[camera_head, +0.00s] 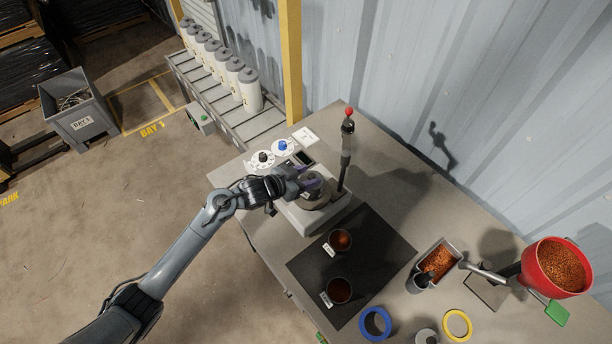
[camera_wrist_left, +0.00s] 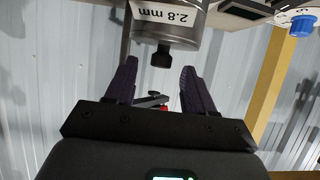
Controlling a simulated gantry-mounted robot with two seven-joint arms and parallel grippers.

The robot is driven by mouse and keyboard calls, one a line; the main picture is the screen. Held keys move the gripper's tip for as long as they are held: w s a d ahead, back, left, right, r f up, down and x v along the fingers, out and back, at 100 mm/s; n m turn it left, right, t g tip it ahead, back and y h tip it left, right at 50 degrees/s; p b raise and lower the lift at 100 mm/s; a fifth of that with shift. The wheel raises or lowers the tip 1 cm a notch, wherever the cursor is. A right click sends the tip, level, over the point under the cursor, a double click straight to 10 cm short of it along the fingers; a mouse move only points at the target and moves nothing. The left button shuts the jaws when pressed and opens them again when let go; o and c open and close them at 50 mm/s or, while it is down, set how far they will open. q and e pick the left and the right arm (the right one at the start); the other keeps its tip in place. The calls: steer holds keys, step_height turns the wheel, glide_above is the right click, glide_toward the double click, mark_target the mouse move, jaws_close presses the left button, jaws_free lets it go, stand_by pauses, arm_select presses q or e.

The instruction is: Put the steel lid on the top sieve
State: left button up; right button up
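The top sieve (camera_wrist_left: 200,22), a steel cylinder labelled "2.8 mm", appears upside down at the top of the left wrist view. The steel lid (camera_wrist_left: 150,40) appears seated on it, with its black knob (camera_wrist_left: 162,57) pointing toward my left gripper. My left gripper (camera_wrist_left: 158,72) is open. Its fingers are on either side of the knob's line, with gaps on both sides. In the head view my left gripper (camera_head: 305,183) is over the sieve stack (camera_head: 318,203) on the grey shaker and hides much of it. My right gripper is not in view.
A post (camera_head: 347,150) with a red knob stands close to the gripper. Two cups (camera_head: 340,240) of granules sit on the dark mat (camera_head: 378,254). A metal tray (camera_head: 452,246), red funnel (camera_head: 540,275), blue ring (camera_head: 363,322) and yellow ring (camera_head: 446,328) are further right.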

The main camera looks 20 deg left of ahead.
arm_select(q)
steer(key=v, duration=1)
steer(key=s+d+f+n+g+y, duration=0.2)
steer(key=s+d+f, duration=0.15)
steer(key=s, duration=0.65)
steer(key=s+d+f+n+g+y, duration=0.1)
steer(key=s+d+f+n, duration=0.25)
steer(key=s, duration=0.65)
steer(key=s+a+r+m+g+y, duration=0.1)
steer(key=s+a+g+y, duration=0.25)
steer(key=s, duration=0.35)
step_height(320, 180, up, 14)
steer(key=g+p, duration=0.1)
steer(key=p, duration=1.3)
steer(key=shift+s+a+m+h, duration=0.2)
steer(key=shift+a+m+h, duration=0.15)
steer(key=shift+a+m, duration=0.15)
steer(key=shift+r, duration=0.1)
